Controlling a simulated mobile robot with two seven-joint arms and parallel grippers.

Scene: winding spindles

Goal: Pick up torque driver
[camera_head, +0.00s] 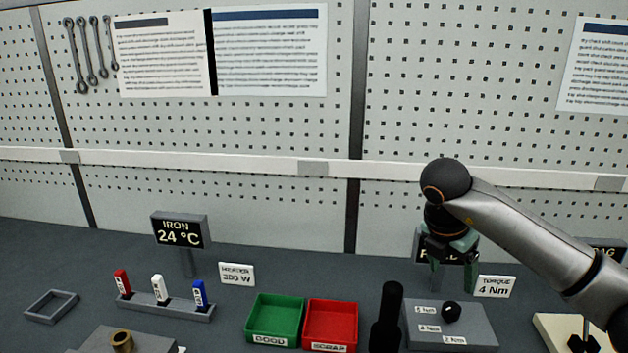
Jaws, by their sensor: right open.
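A black upright tool (388,318), which looks like the torque driver, stands at the lower middle with a slim top and a thicker lower part. The picture's edge cuts off its bottom. My right gripper (453,280) points down with its teal fingers apart and nothing seen between them. It appears above and to the right of the tool, over the back of a grey block (478,329) with Nm labels and a black knob (451,311). I see no contact with the tool. My left gripper is not in view.
A green GOOD bin (275,315) and a red SCRAP bin (331,321) stand left of the tool. A "TORQUE 4 Nm" card (494,287) stands right of my gripper. Further left are an IRON 24 °C display (179,232) and a rack (165,307) with coloured pieces.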

